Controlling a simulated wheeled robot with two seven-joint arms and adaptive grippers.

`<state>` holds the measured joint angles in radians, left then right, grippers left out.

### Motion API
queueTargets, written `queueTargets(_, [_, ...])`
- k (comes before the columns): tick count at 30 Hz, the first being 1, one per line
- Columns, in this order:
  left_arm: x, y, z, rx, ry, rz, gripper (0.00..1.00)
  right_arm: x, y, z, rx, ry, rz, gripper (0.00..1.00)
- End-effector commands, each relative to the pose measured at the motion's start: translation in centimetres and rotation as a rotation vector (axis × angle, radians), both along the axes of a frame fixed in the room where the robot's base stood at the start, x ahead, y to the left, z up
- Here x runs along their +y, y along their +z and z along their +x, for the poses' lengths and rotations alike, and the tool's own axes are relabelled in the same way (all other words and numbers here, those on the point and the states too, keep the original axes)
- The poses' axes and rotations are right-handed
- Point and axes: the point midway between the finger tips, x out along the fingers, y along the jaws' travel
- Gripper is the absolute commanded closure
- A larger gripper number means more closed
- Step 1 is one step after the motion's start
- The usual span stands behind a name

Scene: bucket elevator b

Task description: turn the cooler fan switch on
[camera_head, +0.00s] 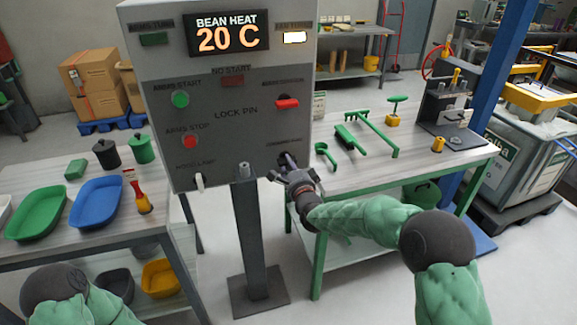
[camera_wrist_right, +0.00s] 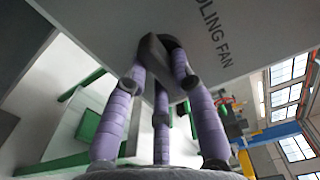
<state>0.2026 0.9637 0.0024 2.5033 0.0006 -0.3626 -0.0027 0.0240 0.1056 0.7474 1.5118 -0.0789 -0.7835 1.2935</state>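The grey control panel (camera_head: 232,125) stands on a post in the middle of the head view. The cooler fan switch, a dark lever (camera_wrist_right: 166,72), is at the panel's lower right corner; part of the "COOLING FAN" label shows beside it in the wrist view. My right gripper (camera_head: 289,166) is at this switch, and its fingers largely hide it in the head view. In the right wrist view the fingers (camera_wrist_right: 161,70) reach either side of the lever, with one finger between them. Whether they press on it is unclear. My left arm shows at the lower left; its gripper is out of view.
The panel also has a red-handled switch (camera_head: 287,103), a green button (camera_head: 180,99), a red button (camera_head: 190,141), a white lamp switch (camera_head: 199,181) and a lit pale indicator (camera_head: 295,38). Worktables (camera_head: 345,179) with tools and trays stand on both sides.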

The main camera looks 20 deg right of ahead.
Motion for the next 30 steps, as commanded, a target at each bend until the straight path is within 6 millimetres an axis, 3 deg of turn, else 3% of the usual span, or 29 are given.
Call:
queueTargets(1, [0.0, 0.0, 0.0, 0.000, 0.000, 0.000, 1.00, -0.1, 0.0, 0.0, -0.001, -0.001, 0.000, 0.58])
queueTargets(2, [0.0, 0.0, 0.0, 0.000, 0.000, 0.000, 1.00, -0.1, 0.0, 0.0, -0.001, -0.001, 0.000, 0.51])
queueTargets(16, [0.0, 0.0, 0.0, 0.000, 0.000, 0.000, 1.00, 0.0, 0.0, -0.7, 0.000, 0.000, -0.002, 0.51])
queueTargets(30, [0.0, 0.0, 0.0, 0.000, 0.000, 0.000, 1.00, -0.3, 0.1, -8.2, -0.001, -0.001, -0.002, 0.51])
